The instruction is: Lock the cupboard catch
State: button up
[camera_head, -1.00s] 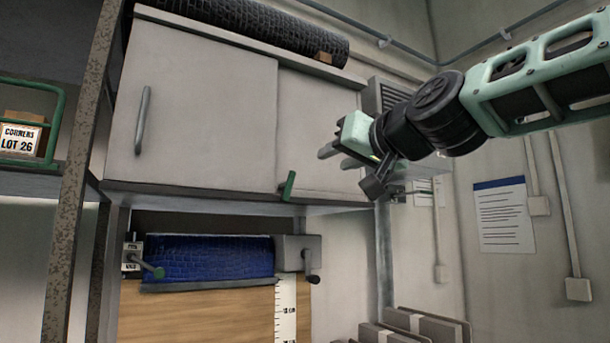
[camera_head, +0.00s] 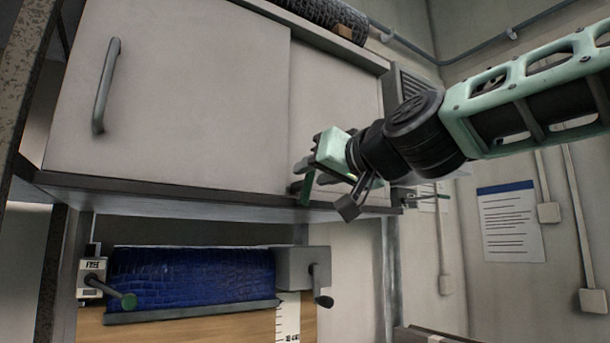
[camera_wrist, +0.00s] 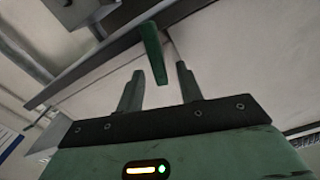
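The cupboard catch is a green lever (camera_head: 306,190) at the lower edge of the cupboard, by the join of the two doors. In the wrist view the catch (camera_wrist: 152,50) hangs from the dark lower rail. My gripper (camera_head: 301,176) is at the catch in the head view and partly covers it. In the wrist view its two fingers are apart, with the catch's free end showing between them. I cannot tell whether either finger touches it. The cupboard's left door (camera_head: 190,95) and right door (camera_head: 335,110) look closed.
Below the cupboard are a blue textured roll (camera_head: 190,277), a small green-knobbed lever (camera_head: 128,300) on the left and a dark crank (camera_head: 321,285) on the right. A dark roll (camera_head: 318,15) lies on top. A notice (camera_head: 510,220) hangs on the right wall.

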jog(key=shift+w+a, duration=0.1)
jog(key=shift+w, duration=0.05)
grip_shut()
jog(key=n+p, duration=0.1)
jog(key=a+n+p, duration=0.1)
jog(key=n, duration=0.1)
jog(key=shift+s+a+r, duration=0.1)
jog(key=shift+s, duration=0.3)
